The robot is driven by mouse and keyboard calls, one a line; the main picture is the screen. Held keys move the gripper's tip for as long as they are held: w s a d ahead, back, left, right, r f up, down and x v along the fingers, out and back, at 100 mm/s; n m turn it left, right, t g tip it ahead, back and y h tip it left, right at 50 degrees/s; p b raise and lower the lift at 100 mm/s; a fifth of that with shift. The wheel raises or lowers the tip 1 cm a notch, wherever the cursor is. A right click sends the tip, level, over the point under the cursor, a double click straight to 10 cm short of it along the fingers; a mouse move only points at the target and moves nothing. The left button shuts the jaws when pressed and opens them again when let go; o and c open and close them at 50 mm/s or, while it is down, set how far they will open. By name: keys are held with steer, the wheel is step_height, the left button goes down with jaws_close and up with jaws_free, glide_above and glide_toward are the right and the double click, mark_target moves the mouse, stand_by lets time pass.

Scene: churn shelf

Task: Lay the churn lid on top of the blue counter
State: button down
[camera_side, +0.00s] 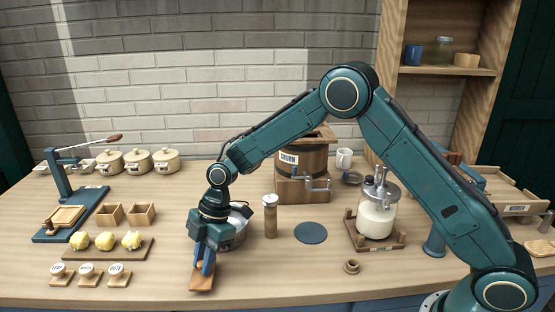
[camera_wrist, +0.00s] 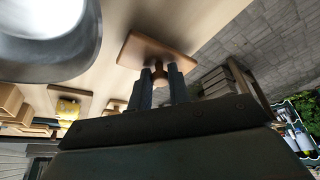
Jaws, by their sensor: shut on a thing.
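My gripper (camera_side: 205,264) points down near the front left of the table and is shut on the knob of the churn lid (camera_side: 202,281), a small wooden board. In the wrist view the lid (camera_wrist: 150,49) lies beyond my fingers (camera_wrist: 160,76), its knob between them. I cannot tell how far the lid is above the tabletop. A flat, round, dark blue disc (camera_side: 311,233), which looks like the blue counter, lies bare on the table to the right of my gripper. The wooden churn (camera_side: 309,160) stands behind it.
A wooden cylinder with a pale top (camera_side: 270,216) stands between my gripper and the disc. A metal pot (camera_side: 236,232) is right behind my gripper. A glass jar (camera_side: 376,218) on a wooden stand is right of the disc. A small wooden ring (camera_side: 351,267) lies in front.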

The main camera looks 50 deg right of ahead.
steer(key=shift+f, duration=0.75)
steer(key=shift+f, duration=0.15)
steer(key=c, duration=1.3)
jaws_free()
steer(key=shift+r, duration=0.2)
steer(key=v, duration=1.2)
steer(key=shift+d, duration=0.1)
